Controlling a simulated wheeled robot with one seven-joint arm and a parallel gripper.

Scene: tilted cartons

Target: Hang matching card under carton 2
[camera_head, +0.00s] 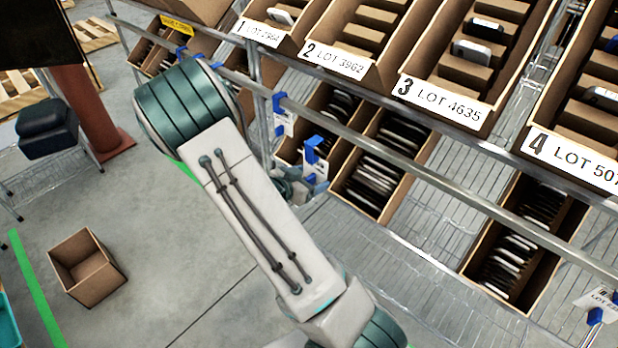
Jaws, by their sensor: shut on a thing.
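Carton 2 (335,62), labelled "2 LOT 3962", is tilted on the upper shelf between cartons 1 and 3. My gripper (303,183) is partly hidden behind my own arm, below carton 2 and under the front rail. It is shut on a white card with a blue clip (314,158). The card's print is too small and turned to read. Another white card with a blue clip (283,118) hangs at the rail, up and left of my gripper, below carton 1.
Carton 1 (258,32), carton 3 (440,102) and carton 4 (570,162) share the shelf. The metal rail (400,145) runs along the front. Lower cartons hold dark and white items. A card (605,297) shows at bottom right. An empty box (88,268) stands on the floor.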

